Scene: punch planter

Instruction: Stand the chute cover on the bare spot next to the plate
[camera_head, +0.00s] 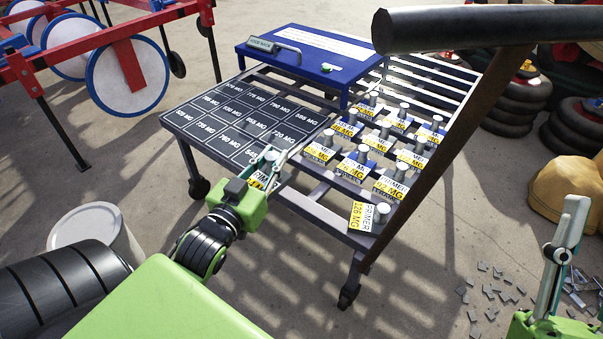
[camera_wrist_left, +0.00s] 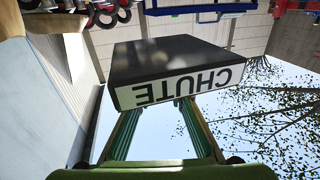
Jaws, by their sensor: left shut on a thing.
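The chute cover (camera_wrist_left: 185,62) is a dark block with a white strip reading CHUTE, upside down in the left wrist view. My left gripper (camera_head: 270,157) is shut on it; its fingers meet at the lettered edge. In the head view this gripper is over the near right corner of the dark plate (camera_head: 218,113), which carries a grid of MG labels. I cannot make out the cover's outline there, against the plate and gripper. A bare slatted part of the cart (camera_head: 318,188) shows right of the gripper. My right gripper (camera_head: 565,240) is at the lower right, away from the cart.
Several grey weights with yellow PRIMER cards (camera_head: 385,160) stand right of the plate. A blue box (camera_head: 345,68) with a handle is at the back. A dark post (camera_head: 450,130) and bar (camera_head: 470,28) rise at the right. A white bucket (camera_head: 95,225) stands at the left.

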